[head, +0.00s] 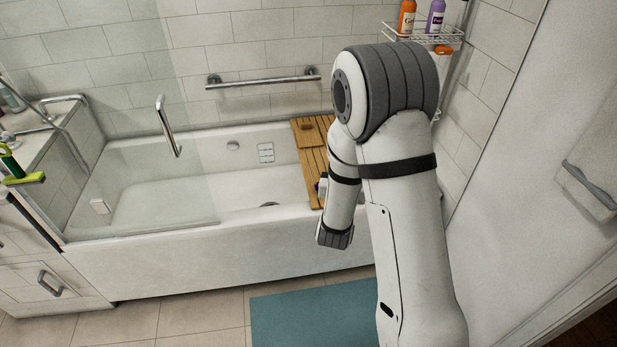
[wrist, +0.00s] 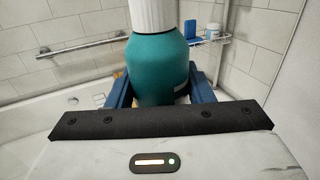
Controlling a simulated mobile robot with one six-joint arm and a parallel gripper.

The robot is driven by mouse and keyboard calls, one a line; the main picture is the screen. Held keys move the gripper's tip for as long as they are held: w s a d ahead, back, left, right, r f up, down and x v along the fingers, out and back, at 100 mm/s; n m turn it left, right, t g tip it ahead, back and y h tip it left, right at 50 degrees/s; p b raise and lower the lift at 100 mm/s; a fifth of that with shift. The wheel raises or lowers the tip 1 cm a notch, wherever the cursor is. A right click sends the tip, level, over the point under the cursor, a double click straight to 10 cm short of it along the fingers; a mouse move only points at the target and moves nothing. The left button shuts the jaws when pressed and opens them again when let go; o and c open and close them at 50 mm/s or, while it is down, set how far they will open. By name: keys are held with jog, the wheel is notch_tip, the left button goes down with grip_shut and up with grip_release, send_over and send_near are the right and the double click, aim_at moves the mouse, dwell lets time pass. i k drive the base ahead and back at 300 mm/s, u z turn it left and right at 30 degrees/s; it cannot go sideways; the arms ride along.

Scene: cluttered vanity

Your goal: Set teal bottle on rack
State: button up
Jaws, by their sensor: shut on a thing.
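In the wrist view, the teal bottle (wrist: 157,68) with a white ribbed cap stands upright between the blue fingers of my gripper (wrist: 160,90), which is shut on it. The wire rack (wrist: 222,39) is behind and to the right of the bottle, apart from it. In the head view, the rack (head: 442,35) hangs in the corner at the upper right, partly behind my arm. The teal bottle and my gripper's fingers are hidden behind my arm in the head view.
An orange bottle (head: 406,18) and a purple bottle (head: 435,17) stand on the rack. A wooden board (head: 313,160) lies across the bathtub (head: 180,255). A grab bar (head: 262,80) is on the back wall, and a glass screen with a handle (head: 167,127) stands at left.

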aim_at(316, 163)
jog(key=u, duration=0.8)
jog(key=i, duration=1.7)
